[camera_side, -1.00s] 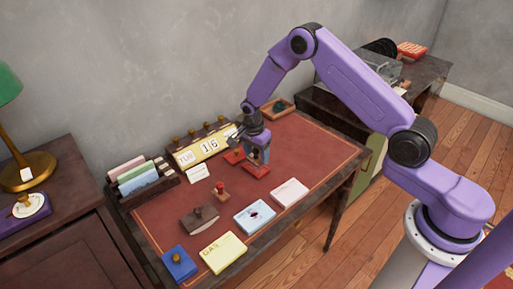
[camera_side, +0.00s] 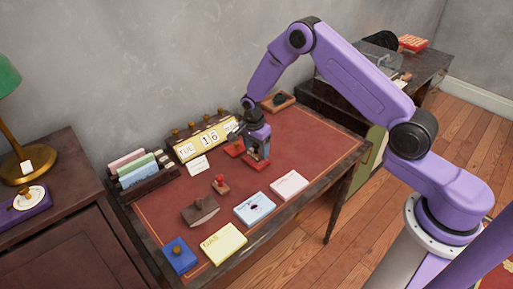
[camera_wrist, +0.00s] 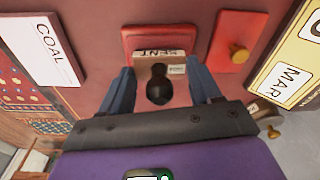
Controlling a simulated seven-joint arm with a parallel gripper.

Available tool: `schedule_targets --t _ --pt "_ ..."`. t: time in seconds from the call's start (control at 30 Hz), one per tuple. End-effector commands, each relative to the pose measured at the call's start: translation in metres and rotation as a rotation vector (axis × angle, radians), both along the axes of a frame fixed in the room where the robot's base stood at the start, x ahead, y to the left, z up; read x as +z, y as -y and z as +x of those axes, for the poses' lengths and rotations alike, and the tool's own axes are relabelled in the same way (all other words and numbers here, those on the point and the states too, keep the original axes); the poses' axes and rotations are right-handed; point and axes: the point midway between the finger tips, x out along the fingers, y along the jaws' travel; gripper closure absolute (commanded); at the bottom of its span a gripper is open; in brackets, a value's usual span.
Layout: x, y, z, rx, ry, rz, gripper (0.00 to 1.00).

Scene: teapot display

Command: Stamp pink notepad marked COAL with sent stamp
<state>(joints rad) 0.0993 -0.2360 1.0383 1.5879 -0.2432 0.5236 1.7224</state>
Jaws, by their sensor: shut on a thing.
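The pink notepad marked COAL (camera_wrist: 48,50) lies flat on the red desk top, left of my gripper in the wrist view; in the side view the pink notepad (camera_side: 289,185) is at the front right. My gripper (camera_side: 257,156) is shut on the sent stamp (camera_wrist: 159,64), whose dark round knob sits between the blue fingers (camera_wrist: 162,90). The stamp's label reads SENT. It is at the near edge of the open red ink pad (camera_wrist: 158,37); I cannot tell whether it touches the pad. The stamp's underside is hidden.
The ink pad's red lid (camera_wrist: 235,38) with a brass knob lies beside it. A yellow calendar (camera_side: 208,140) stands behind. A blue notepad (camera_side: 254,208), a yellow notepad (camera_side: 222,243), a small stamp (camera_side: 220,186) and a brown blotter (camera_side: 200,211) are leftward.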

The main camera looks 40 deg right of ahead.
Motion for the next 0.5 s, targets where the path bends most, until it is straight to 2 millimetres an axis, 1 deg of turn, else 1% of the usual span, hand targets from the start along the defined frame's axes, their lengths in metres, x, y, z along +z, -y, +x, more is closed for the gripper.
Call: schedule_targets --t 0.5 --pt "-0.0050 -0.0001 0.0004 0.000 0.000 0.000 0.57"
